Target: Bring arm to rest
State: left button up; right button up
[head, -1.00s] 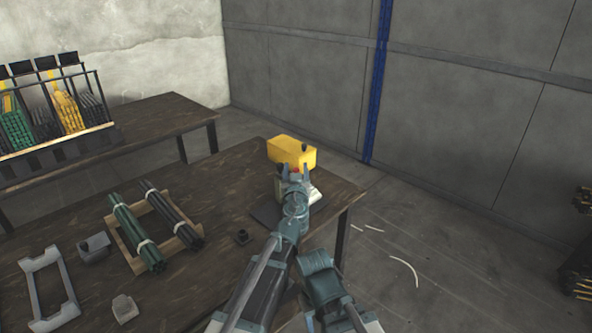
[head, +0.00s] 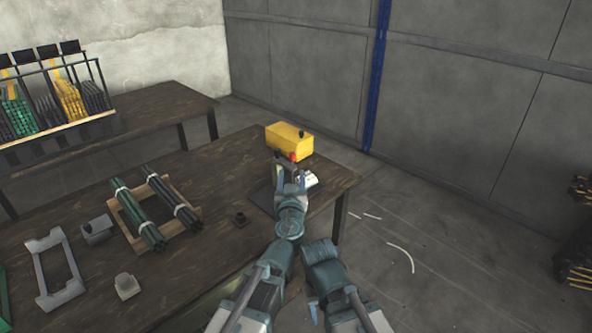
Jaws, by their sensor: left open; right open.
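My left gripper (head: 291,181) is in front of the yellow rivet press (head: 289,139) at the right end of the near table. Its fingers are apart and I see nothing held between them. It covers part of the press's lower body; a red part (head: 293,157) and a pale plate (head: 311,180) show around it. I cannot make out the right gripper's fingers.
On the near table (head: 218,167) a wooden rack (head: 135,225) holds green and black rod bundles. A rod bin rack stands on the far table (head: 160,113).

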pick_arm(q)
jog(key=shift+s, duration=0.6)
